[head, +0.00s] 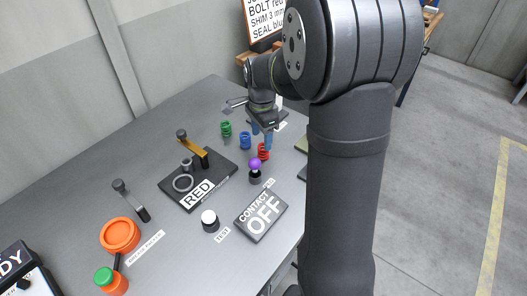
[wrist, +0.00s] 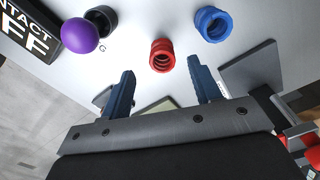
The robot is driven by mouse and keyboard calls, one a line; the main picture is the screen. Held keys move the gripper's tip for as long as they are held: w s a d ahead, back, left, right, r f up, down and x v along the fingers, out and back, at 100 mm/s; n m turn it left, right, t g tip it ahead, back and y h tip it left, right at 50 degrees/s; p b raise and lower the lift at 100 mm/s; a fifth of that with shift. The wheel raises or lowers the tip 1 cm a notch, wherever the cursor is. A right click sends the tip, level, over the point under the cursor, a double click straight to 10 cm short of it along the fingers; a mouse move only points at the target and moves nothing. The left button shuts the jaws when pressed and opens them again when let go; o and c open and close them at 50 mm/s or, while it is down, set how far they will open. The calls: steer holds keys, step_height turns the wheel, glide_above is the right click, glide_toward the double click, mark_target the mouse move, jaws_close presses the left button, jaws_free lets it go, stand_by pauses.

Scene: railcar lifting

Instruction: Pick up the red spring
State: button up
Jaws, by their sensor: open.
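The red spring (head: 264,151) stands on the grey table, close to the purple ball. In the wrist view the red spring (wrist: 162,55) is just beyond my fingertips and roughly between them, nearer neither by much. My gripper (head: 262,135) is above the table beside the spring, with blue fingers. In the wrist view my gripper (wrist: 160,75) is open and empty, its two fingers spread apart. A blue spring (wrist: 213,24) stands to the right of the red one; it also shows in the head view (head: 245,140). A green spring (head: 226,129) stands further left.
The purple ball (head: 255,164) on a black base stands close to the red spring. A sign reading CONTACT OFF (head: 262,215) and a black RED plate (head: 180,202) with a clamp lie nearby. A grey block (wrist: 252,68) is beside my right finger. Orange containers (head: 120,235) stand at the front left.

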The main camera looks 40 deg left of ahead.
mark_target(263, 152)
steer(key=shift+w+f, duration=0.2)
steer(key=shift+f, duration=1.3)
steer(key=shift+w+f, duration=0.15)
steer(key=shift+f, duration=1.35)
steer(key=c, duration=1.1)
steer(key=shift+r, duration=0.1)
